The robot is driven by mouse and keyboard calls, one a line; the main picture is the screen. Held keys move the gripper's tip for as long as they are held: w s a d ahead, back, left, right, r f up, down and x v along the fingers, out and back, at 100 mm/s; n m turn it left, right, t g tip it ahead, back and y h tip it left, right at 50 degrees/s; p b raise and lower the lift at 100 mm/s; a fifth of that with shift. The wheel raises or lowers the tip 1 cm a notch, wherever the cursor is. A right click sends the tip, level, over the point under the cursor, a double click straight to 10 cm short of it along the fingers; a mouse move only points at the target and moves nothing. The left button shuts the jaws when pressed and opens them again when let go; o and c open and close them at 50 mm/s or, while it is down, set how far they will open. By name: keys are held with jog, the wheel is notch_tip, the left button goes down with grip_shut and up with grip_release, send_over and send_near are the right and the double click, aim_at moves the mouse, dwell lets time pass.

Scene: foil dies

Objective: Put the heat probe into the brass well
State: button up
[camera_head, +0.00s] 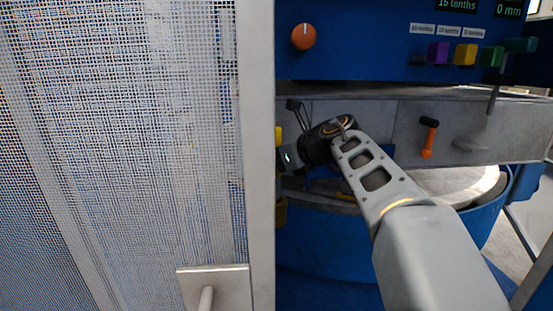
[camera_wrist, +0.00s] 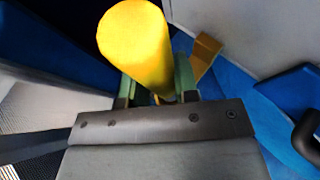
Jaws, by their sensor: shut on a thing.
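My gripper (camera_wrist: 156,84) is shut on a thick yellow cylinder, which I take to be the handle of the heat probe (camera_wrist: 135,42); its green fingers show on either side. The probe's lower end is hidden behind the gripper. In the head view my gripper (camera_head: 287,157) is beside the mesh door's edge, partly hidden, with a small piece of yellow above it. A brass-coloured angled piece (camera_wrist: 207,50) is right of the probe in the wrist view, apart from it. I cannot tell if it is the brass well, and no well opening shows.
A mesh door (camera_head: 120,130) with a handle plate (camera_head: 213,285) fills the left, close to my gripper. A blue panel (camera_head: 370,40) has an orange knob (camera_head: 303,37) and coloured blocks. An orange-handled lever (camera_head: 428,139) is on the grey front. A round blue drum (camera_head: 478,218) stands below.

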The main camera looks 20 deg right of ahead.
jog(key=shift+f+b, duration=0.4)
jog(key=shift+f, duration=0.15)
jog(key=o, duration=1)
